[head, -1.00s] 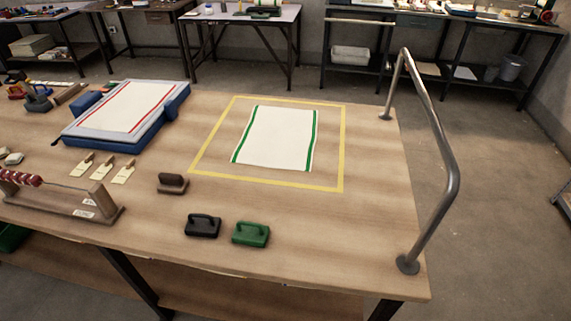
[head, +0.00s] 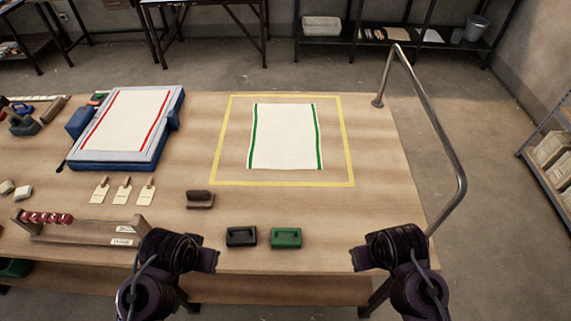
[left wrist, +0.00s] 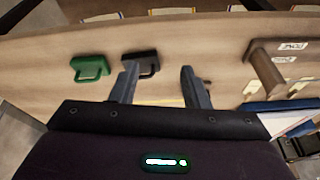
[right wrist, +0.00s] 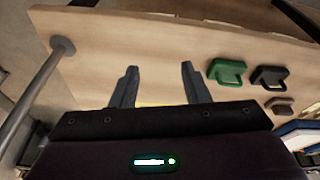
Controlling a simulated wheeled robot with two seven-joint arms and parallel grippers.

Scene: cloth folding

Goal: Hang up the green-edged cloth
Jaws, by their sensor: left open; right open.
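The green-edged cloth (head: 284,138) lies flat on the wooden table, inside a yellow taped square (head: 352,160). It is white with a green stripe along its left and right sides. A metal rail (head: 432,120) stands along the table's right end, and its post also shows in the right wrist view (right wrist: 38,82). My left gripper (left wrist: 160,78) is open and empty, near the table's front edge. My right gripper (right wrist: 159,75) is open and empty, near the front right part of the table. Both are well in front of the cloth. In the head view my arms show, but not the fingertips clearly.
A red-striped cloth lies on a blue-edged board (head: 165,130) at left. A black block (head: 241,237), a green block (head: 286,238) and a brown block (head: 200,200) with handles stand in front. Three tags (head: 122,194) and a bead rack (head: 80,228) are at left.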

